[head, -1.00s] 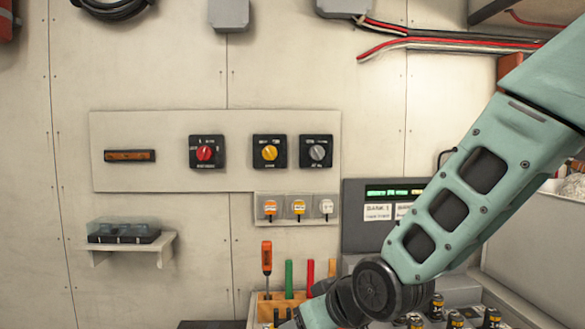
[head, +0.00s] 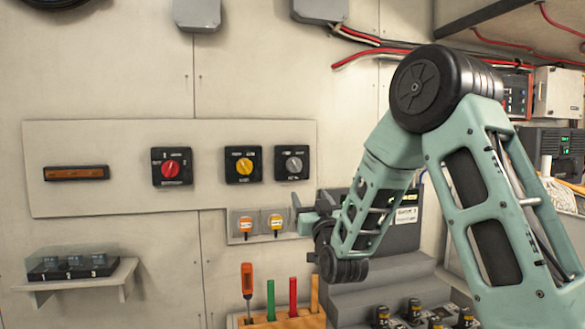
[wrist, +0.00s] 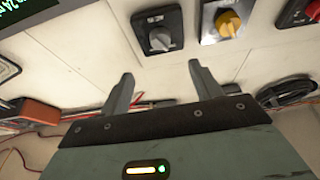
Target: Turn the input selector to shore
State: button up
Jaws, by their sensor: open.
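Three rotary selectors on black square plates sit on the pale wall panel (head: 110,195): one with a red knob (head: 170,169), one with a yellow knob (head: 244,166) and one with a grey knob (head: 293,164). Their labels are too small to read, so I cannot tell which is the input selector. My gripper (head: 300,212) is open and empty, just below the grey-knob selector in the head view. In the wrist view, my gripper (wrist: 158,74) has its fingers apart, with the grey knob (wrist: 160,38) beyond the gap and the yellow knob (wrist: 228,22) to its right.
Small orange and yellow switches (head: 260,223) sit below the selectors, close to my gripper. A wooden rack (head: 280,320) holds upright tools beneath. A shelf (head: 80,277) with a clear-covered box is at left. Red cables (head: 370,55) run above.

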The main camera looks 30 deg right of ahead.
aim_at(296, 169)
jog(key=p+x, duration=0.6)
jog(key=x, duration=0.8)
jog(key=shift+w+d+r, duration=0.1)
jog(key=shift+w+d, duration=0.05)
jog(key=shift+w, duration=0.2)
jog(key=c, duration=1)
